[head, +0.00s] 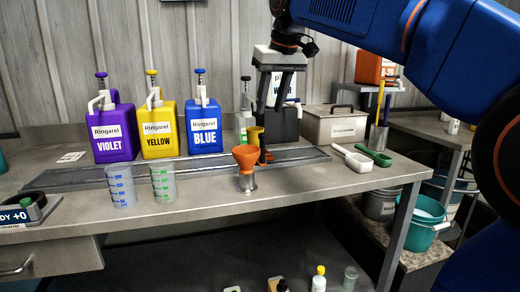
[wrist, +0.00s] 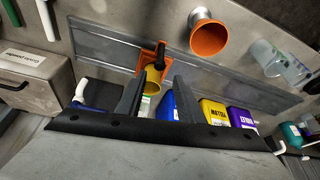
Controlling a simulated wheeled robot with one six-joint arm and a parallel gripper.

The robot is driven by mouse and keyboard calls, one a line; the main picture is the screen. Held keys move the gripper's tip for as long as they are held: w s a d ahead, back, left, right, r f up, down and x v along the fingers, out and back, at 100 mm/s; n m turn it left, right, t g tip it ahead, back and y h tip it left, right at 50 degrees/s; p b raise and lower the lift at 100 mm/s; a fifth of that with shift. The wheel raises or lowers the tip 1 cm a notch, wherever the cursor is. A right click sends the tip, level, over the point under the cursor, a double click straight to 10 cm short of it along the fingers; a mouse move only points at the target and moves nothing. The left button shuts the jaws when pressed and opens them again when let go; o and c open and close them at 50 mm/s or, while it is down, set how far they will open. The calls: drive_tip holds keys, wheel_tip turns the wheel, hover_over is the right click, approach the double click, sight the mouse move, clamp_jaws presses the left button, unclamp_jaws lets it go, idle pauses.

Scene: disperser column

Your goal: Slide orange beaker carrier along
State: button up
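The orange beaker carrier (wrist: 150,52) sits on the grey rail (wrist: 215,70) and holds a yellow cup (wrist: 153,78). A dark post stands up beside the cup. In the head view the yellow cup (head: 257,134) shows just behind an orange funnel (head: 246,157), which hides most of the carrier. My gripper (head: 264,138) points down over the rail at the carrier. In the wrist view its two dark fingers (wrist: 160,80) are apart, one on each side of the yellow cup. I cannot tell whether either finger touches the carrier.
The orange funnel stands on a metal base in front of the rail. Violet (head: 114,133), yellow (head: 157,130) and blue (head: 204,126) pump bottles stand behind it. Two clear beakers (head: 121,186) stand at the front left. A white scoop (head: 354,158) and a green scoop lie right of the rail.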

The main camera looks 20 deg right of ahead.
drive_tip(key=x, duration=1.6)
drive_tip(key=shift+f, duration=0.25)
drive_tip(key=shift+c, duration=0.3)
clamp_jaws()
